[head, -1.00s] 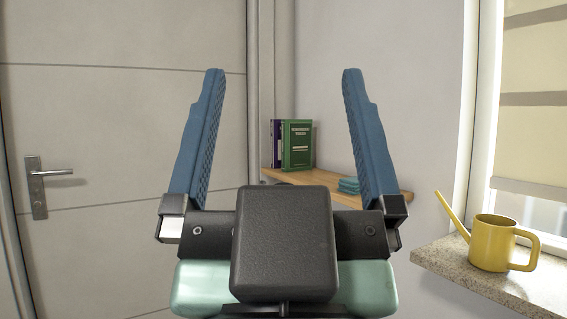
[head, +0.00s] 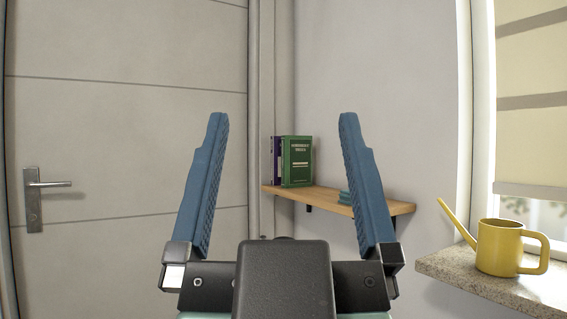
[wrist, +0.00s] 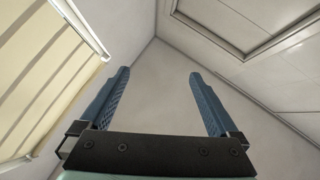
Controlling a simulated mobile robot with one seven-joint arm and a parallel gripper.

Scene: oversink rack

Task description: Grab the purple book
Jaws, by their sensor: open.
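The purple book (head: 275,160) stands upright on a wooden wall shelf (head: 325,198) in the head view. Only a narrow strip of it shows, at the left of a green book (head: 297,161) that hides the rest. My gripper (head: 284,115) is open and empty, its two blue fingers pointing up. In the picture the books show between the fingers, but they are farther away than the gripper. The wrist view shows my gripper (wrist: 157,72) open against bare wall and ceiling, with no book in sight.
A yellow watering can (head: 499,247) stands on a stone windowsill (head: 462,275) at the right. A closed door (head: 130,130) is at the left.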

